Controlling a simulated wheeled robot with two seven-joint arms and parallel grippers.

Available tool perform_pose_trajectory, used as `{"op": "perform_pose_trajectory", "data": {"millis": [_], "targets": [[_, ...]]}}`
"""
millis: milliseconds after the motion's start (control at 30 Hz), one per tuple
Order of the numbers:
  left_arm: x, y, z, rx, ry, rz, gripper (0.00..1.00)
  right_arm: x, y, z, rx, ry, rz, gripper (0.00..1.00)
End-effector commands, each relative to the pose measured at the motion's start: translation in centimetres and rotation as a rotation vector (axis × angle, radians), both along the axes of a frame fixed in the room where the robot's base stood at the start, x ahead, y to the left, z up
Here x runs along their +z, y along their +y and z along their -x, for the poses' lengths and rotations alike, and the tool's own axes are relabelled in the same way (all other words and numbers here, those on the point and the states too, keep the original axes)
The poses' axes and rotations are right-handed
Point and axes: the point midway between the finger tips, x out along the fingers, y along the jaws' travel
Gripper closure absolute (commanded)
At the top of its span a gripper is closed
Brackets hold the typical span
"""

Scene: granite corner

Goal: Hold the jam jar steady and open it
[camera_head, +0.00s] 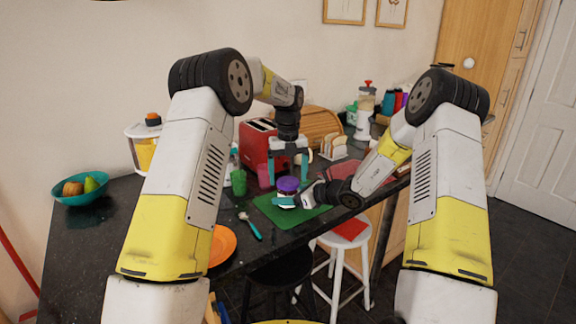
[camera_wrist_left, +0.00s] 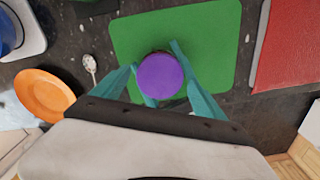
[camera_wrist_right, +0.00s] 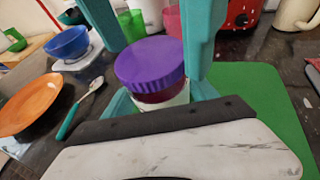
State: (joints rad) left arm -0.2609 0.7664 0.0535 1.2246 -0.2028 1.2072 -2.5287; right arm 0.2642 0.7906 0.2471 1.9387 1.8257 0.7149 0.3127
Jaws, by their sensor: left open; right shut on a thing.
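The jam jar (camera_wrist_right: 160,97) stands upright on a green mat (camera_head: 265,207), with a purple lid (camera_wrist_right: 150,64) on top. The lid also shows in the head view (camera_head: 288,184) and from above in the left wrist view (camera_wrist_left: 160,76). My right gripper (camera_head: 288,202) comes in low from the right and is shut on the jar's body; its fingers flank the jar below the lid. My left gripper (camera_head: 288,180) points straight down over the jar, open, with one finger on each side of the lid. Whether its fingers touch the lid is hard to tell. Most of the jar's label is hidden.
A spoon (camera_head: 250,226) and an orange plate (camera_head: 222,246) lie left of the mat. Behind stand a green cup (camera_head: 239,182), a pink cup (camera_head: 264,176) and a red toaster (camera_head: 256,144). A red board (camera_head: 345,168) lies right. A white stool (camera_head: 338,270) stands in front.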

Motion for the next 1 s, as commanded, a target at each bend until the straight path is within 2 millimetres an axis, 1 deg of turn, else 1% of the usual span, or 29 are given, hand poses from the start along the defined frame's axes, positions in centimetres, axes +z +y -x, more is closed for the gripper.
{"op": "perform_pose_trajectory", "data": {"millis": [100,367,400,467,500,667,700,733,867,967,1000], "targets": [[-0.66,0.02,-0.04,0.001,-0.001,0.000,0.17,0.03,-0.02,-0.03,-0.001,-0.001,-0.001,1.00],[-0.82,0.03,-0.02,0.001,-0.001,0.000,0.17,0.04,-0.02,-0.04,-0.001,-0.001,-0.001,1.00],[-0.82,0.03,-0.02,0.001,-0.001,0.000,0.21,0.04,-0.02,-0.04,-0.001,-0.001,-0.001,1.00],[-0.81,0.03,-0.02,0.001,-0.001,0.000,0.33,0.04,-0.02,-0.04,-0.001,-0.001,-0.001,1.00],[-0.81,0.03,-0.02,0.001,-0.001,0.000,0.41,0.04,-0.02,-0.04,-0.001,-0.001,-0.001,1.00],[-0.80,0.03,-0.02,0.001,-0.001,0.000,0.72,0.05,-0.01,-0.04,-0.001,-0.001,-0.001,1.00],[-0.80,0.03,-0.02,0.001,-0.001,0.000,0.80,0.05,-0.01,-0.04,-0.001,-0.001,-0.001,1.00],[-0.80,0.03,-0.02,0.001,-0.001,0.000,0.84,0.05,-0.01,-0.04,-0.001,-0.001,-0.001,1.00],[-0.79,0.03,-0.02,0.047,-0.001,0.000,0.84,0.05,-0.01,-0.04,-0.001,-0.001,-0.001,1.00],[-0.77,0.04,-0.02,0.189,-0.002,-0.001,0.84,0.06,0.00,-0.05,-0.001,-0.001,-0.001,1.00],[-0.76,0.04,-0.02,0.271,-0.002,-0.001,0.84,0.06,0.00,-0.05,-0.001,-0.001,-0.001,1.00]]}}
